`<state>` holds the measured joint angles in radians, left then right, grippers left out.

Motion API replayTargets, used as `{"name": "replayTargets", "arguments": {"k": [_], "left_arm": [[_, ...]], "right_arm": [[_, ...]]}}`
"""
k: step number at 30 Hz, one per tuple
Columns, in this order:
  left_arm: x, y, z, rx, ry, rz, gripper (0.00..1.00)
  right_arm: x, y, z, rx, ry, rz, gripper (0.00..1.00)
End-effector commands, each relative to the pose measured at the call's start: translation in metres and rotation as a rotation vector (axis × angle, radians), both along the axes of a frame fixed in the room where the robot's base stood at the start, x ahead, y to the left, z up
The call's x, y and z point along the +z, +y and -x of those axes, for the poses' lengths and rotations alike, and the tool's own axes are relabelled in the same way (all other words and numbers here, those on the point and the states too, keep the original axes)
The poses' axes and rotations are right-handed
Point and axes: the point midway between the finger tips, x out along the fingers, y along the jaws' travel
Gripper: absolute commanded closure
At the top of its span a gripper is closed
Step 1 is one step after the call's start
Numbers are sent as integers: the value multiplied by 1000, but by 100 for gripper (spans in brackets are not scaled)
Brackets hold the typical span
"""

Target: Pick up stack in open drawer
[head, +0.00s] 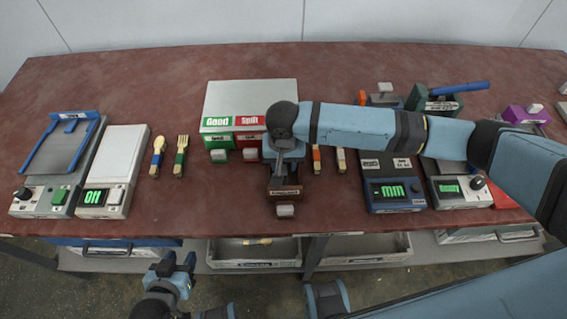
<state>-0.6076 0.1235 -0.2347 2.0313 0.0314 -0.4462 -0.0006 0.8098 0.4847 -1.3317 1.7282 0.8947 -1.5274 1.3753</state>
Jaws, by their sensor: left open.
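An open grey drawer (230,264) sits below the table's front edge, left of the table leg. A small light wooden piece (257,241) shows in it, partly hidden by the table edge; whether it is a stack I cannot tell. My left gripper (176,264) is open and empty, in front of the table edge and left of this drawer. My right gripper (284,172) points down over a small brown box (284,191) with a metal knob. Its fingers are too small and covered to read.
A second open drawer (360,258) is to the right. A spoon (157,157) and fork (181,157) lie left.

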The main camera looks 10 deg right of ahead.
Motion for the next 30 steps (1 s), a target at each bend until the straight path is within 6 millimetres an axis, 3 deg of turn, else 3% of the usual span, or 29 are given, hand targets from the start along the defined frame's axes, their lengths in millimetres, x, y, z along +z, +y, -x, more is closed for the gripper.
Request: {"name": "replayTargets", "arguments": {"k": [1,4,5,20,26,30], "left_arm": [[0,0,0,0,0,0,57],[0,0,0,0,0,0,57],[0,0,0,0,0,0,57],[0,2,0,-2,1,-5,57],[3,2,0,-3,-1,-8,57],[5,2,0,-3,-3,-10,57]], "right_arm": [[0,0,0,0,0,0,76],[0,0,0,0,0,0,99],[0,0,0,0,0,0,100],[8,0,0,0,-1,0,100],[37,0,-1,0,-4,-2,100],[71,1,0,1,-3,-3,100]]}}
